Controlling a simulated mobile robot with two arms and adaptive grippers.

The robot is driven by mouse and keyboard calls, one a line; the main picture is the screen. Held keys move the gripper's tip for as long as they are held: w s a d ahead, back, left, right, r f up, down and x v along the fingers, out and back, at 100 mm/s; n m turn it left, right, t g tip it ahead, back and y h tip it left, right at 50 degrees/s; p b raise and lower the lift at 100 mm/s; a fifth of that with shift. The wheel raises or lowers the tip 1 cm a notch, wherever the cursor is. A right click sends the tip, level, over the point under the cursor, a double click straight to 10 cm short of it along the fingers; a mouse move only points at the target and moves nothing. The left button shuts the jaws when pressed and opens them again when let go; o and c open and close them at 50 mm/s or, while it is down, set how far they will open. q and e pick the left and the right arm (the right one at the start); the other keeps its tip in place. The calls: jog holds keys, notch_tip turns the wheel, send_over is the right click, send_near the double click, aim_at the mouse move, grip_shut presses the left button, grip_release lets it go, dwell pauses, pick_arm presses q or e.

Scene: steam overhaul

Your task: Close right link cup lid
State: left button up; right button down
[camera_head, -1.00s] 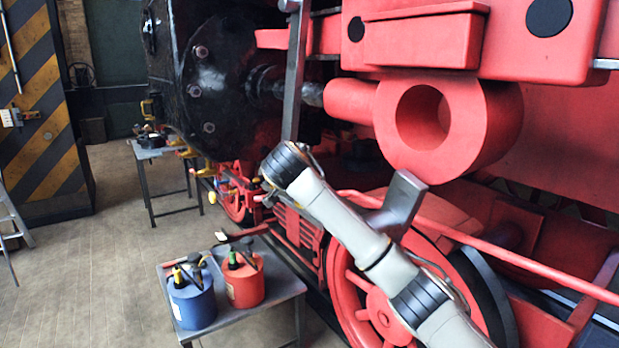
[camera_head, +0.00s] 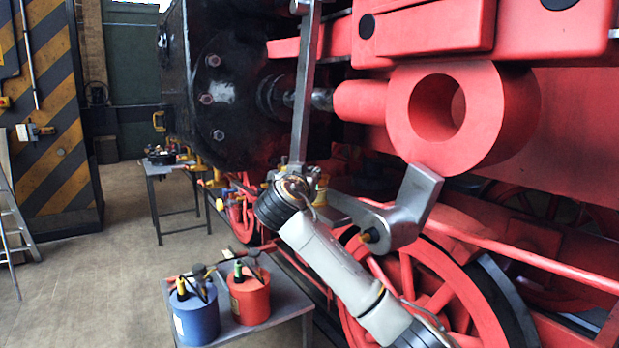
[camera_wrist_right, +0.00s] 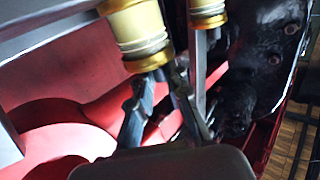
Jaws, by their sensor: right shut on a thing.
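A brass link cup (camera_wrist_right: 135,28) with a pale band shows large at the top of the right wrist view. A second brass cup (camera_wrist_right: 207,12) is beside it, partly cut off. In the head view, small brass parts (camera_head: 321,186) show by the steel link (camera_head: 345,207). My right gripper (camera_head: 297,184) is at this link, with its fingers mostly hidden behind the wrist. In the right wrist view, its fingertips (camera_wrist_right: 166,74) are at the near end of the larger cup, shut on what looks like its lid; the exact contact is unclear. My left gripper is not in view.
A red ring-ended rod (camera_head: 437,107) and a steel crank arm (camera_head: 412,205) are close to my right arm. A vertical steel bar (camera_head: 304,90) rises behind the gripper. Blue (camera_head: 196,315) and red (camera_head: 249,298) cans stand on a low table. Open floor lies left.

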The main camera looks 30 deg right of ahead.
jog(key=shift+f, duration=0.1)
jog(key=c, duration=1.3)
grip_release()
jog(key=v, duration=1.2)
